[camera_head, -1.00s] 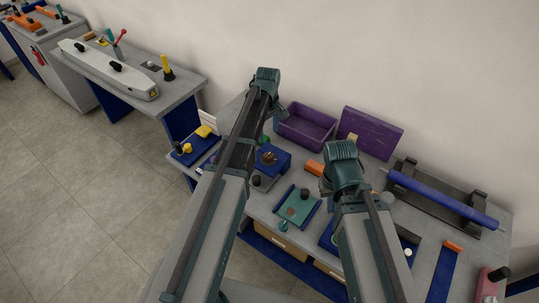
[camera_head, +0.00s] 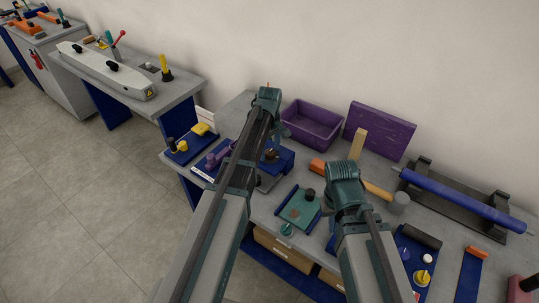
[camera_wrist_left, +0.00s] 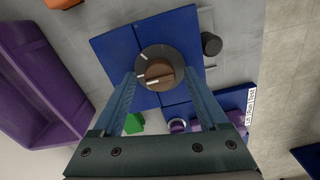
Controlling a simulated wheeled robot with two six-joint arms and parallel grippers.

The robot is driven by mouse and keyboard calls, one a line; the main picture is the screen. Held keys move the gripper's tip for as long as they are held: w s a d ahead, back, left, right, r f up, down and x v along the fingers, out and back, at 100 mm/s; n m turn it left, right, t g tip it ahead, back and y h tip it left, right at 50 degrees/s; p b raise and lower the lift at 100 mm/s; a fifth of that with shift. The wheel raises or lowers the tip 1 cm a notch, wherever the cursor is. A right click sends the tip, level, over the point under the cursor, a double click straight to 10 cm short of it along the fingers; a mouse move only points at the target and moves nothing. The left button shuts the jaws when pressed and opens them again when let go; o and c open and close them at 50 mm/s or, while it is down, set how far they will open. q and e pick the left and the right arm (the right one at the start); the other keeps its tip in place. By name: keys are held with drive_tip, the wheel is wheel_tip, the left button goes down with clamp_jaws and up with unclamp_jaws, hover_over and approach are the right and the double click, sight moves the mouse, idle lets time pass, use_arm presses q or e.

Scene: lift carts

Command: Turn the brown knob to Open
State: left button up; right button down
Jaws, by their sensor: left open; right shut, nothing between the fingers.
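The brown knob (camera_wrist_left: 159,72) sits on a round dark dial with white marks, on top of a blue box (camera_wrist_left: 112,48). In the head view the knob (camera_head: 271,156) is partly hidden by my left arm, with the blue box (camera_head: 285,163) beneath. My left gripper (camera_wrist_left: 160,76) is open above it, its two fingers on either side of the knob; contact cannot be told. The knob's white pointer mark slants towards the lower left in the wrist view. My right gripper (camera_head: 344,184) is over the table's middle, fingers hidden behind its wrist, holding nothing visible.
A purple bin (camera_head: 311,124) and upright purple panel (camera_head: 381,131) stand at the back. A green plate (camera_head: 298,208), a mallet (camera_head: 399,199) and a blue roller (camera_head: 462,199) lie to the right. A purple-knobbed panel (camera_head: 209,160) is left of the box.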

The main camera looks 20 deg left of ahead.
use_arm(q)
clamp_jaws()
idle(0.4)
drive_tip(key=shift+m, duration=0.3)
drive_tip(key=m, duration=1.1)
drive_tip(key=shift+m, duration=0.3)
idle(0.4)
